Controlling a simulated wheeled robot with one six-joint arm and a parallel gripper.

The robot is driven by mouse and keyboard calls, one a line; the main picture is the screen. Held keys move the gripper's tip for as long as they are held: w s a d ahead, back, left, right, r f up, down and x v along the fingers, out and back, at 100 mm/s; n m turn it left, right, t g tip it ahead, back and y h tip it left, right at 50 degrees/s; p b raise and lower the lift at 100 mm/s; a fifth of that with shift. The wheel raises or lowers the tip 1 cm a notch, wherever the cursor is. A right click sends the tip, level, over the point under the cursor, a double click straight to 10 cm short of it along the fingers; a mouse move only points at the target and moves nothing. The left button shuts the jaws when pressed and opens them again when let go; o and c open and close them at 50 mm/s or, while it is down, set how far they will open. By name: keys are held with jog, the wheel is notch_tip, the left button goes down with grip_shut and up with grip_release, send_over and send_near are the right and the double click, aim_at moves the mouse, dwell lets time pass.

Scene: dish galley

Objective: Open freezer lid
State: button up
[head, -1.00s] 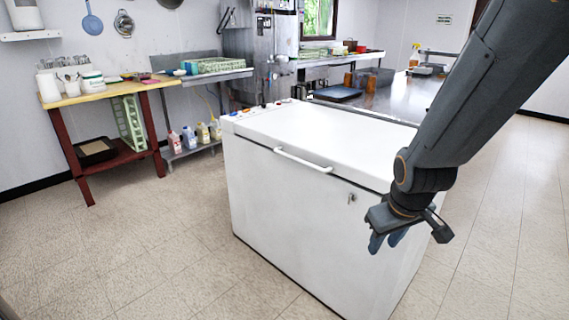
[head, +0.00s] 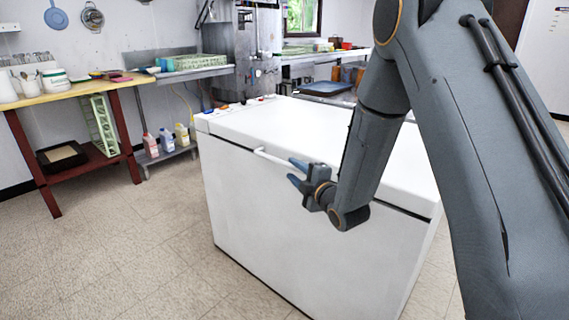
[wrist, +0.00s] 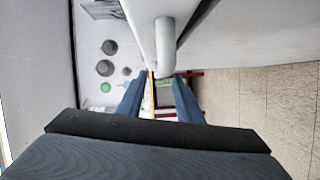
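The white chest freezer (head: 290,230) stands in the middle of the head view with its lid (head: 290,125) shut. A white bar handle (head: 272,157) runs along the lid's front edge. My gripper (head: 291,170) is at the right end of this handle, its two blue fingers apart and pointing left along the front. In the wrist view my gripper (wrist: 158,82) is open, and the handle (wrist: 165,45) shows just beyond the fingertips, close to the gap between them. I cannot tell whether the fingers touch the handle. Part of the lid is hidden behind my arm.
A wooden-topped table with red legs (head: 70,92) stands at the left, with jars and utensils on it. Coloured bottles (head: 166,140) sit on a low shelf. A steel counter with green racks (head: 200,66) is behind. The tiled floor (head: 130,240) at front left is clear.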

aim_at(286, 166)
jog(key=x, duration=0.7)
jog(key=shift+a, duration=0.2)
jog(key=shift+s, duration=0.1)
grip_shut()
